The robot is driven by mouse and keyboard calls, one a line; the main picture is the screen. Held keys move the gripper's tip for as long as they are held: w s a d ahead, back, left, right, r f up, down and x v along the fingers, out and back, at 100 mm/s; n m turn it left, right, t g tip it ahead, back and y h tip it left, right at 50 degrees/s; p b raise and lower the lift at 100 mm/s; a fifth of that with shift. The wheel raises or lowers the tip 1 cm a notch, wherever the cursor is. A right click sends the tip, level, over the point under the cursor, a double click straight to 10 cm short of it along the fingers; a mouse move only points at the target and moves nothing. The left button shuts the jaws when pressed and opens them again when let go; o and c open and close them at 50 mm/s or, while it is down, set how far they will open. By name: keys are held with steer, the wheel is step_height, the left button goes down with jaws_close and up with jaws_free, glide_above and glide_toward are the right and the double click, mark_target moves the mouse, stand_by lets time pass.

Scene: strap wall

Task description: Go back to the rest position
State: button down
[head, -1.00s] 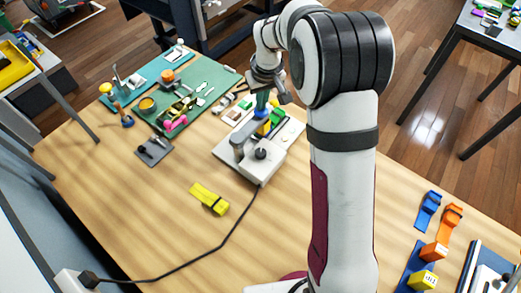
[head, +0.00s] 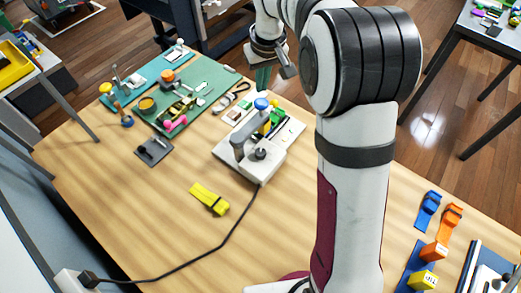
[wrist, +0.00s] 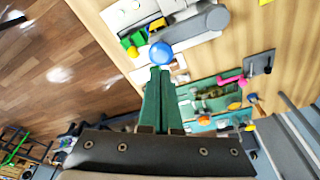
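My gripper (head: 262,80) hangs in the air above the far edge of the table, behind the white-based device (head: 290,135). Its green fingers (wrist: 158,95) lie close together with nothing visible between them. The device has a grey arm and a blue ball knob (head: 261,103). The knob also shows just past the fingertips in the wrist view (wrist: 161,53), and the gripper appears clear of it in the head view. Green and yellow parts (head: 275,118) sit beside the knob.
A green mat (head: 205,75) with small tools lies at the back left. A yellow strap (head: 209,198) and a black cable (head: 215,255) lie in front. Blue and orange straps (head: 450,218) lie at the right. A dark bench stands behind the table.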

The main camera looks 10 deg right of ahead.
steer(key=s+r+m+g+y, duration=0.1)
steer(key=s+m, duration=0.7)
steer(key=s, duration=2.6)
steer(key=shift+s+a+r+m+g, duration=0.2)
steer(key=shift+s+m+g, duration=0.15)
steer(key=shift+g, duration=0.35)
